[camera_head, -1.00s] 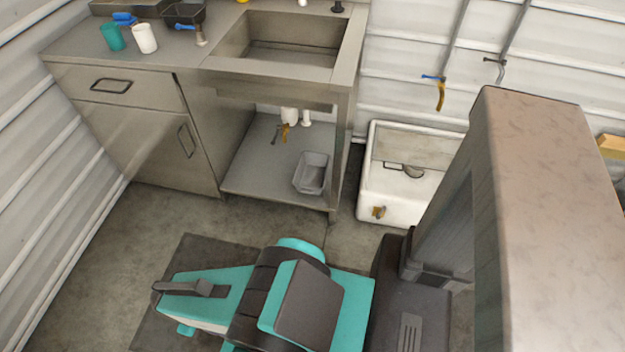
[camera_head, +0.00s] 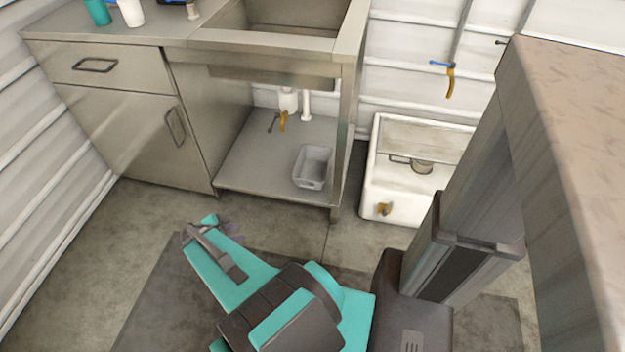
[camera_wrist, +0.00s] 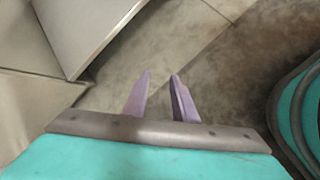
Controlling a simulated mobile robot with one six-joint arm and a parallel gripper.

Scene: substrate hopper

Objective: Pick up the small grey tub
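The small grey tub (camera_head: 312,170) stands upright on the lower shelf (camera_head: 258,168) under the sink, at the shelf's right front near the right leg. It looks empty. It does not show in the wrist view. My gripper (camera_head: 236,228) is over the floor, in front of the shelf and to the left of the tub, well apart from it. In the wrist view, the two purple fingers of my gripper (camera_wrist: 160,76) are apart with bare floor between them. Nothing is held.
A sink drain pipe with a tap (camera_head: 283,121) hangs behind the tub. The cabinet (camera_head: 130,125) stands left of the open bay. A white basin (camera_head: 393,204) stands right of it. The counter with the sink (camera_head: 280,43) lies above.

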